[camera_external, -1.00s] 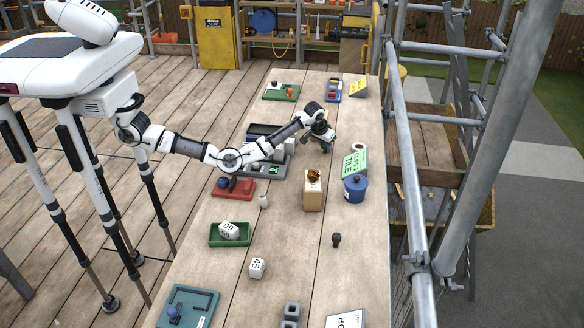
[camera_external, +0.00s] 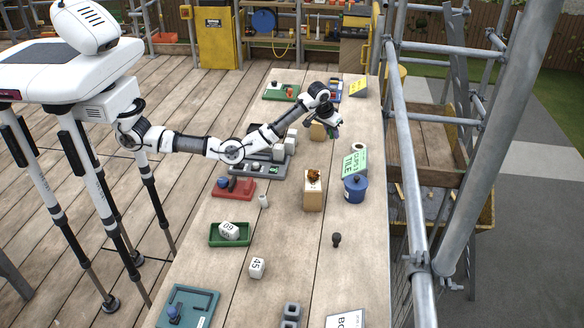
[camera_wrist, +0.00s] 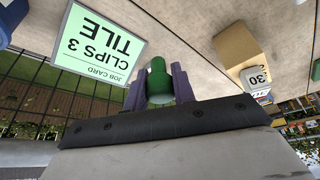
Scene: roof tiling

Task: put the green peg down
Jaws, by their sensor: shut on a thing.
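The green peg (camera_wrist: 159,84) is held between the two purple-grey fingers of my gripper (camera_wrist: 160,88) in the wrist view, with its rounded end showing between them. In the external view my gripper (camera_external: 334,124) hangs above the far half of the long table (camera_external: 290,225), to the right of a tan block. The peg is too small there to make out clearly. The gripper is shut on the peg, and the table surface shows beyond it in the wrist view.
A green job card reading "CLIPS 3 TILE" (camera_external: 355,160) stands by a blue pot (camera_external: 355,189). A taller wooden block (camera_external: 313,196) stands nearer. Bare table lies between them.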

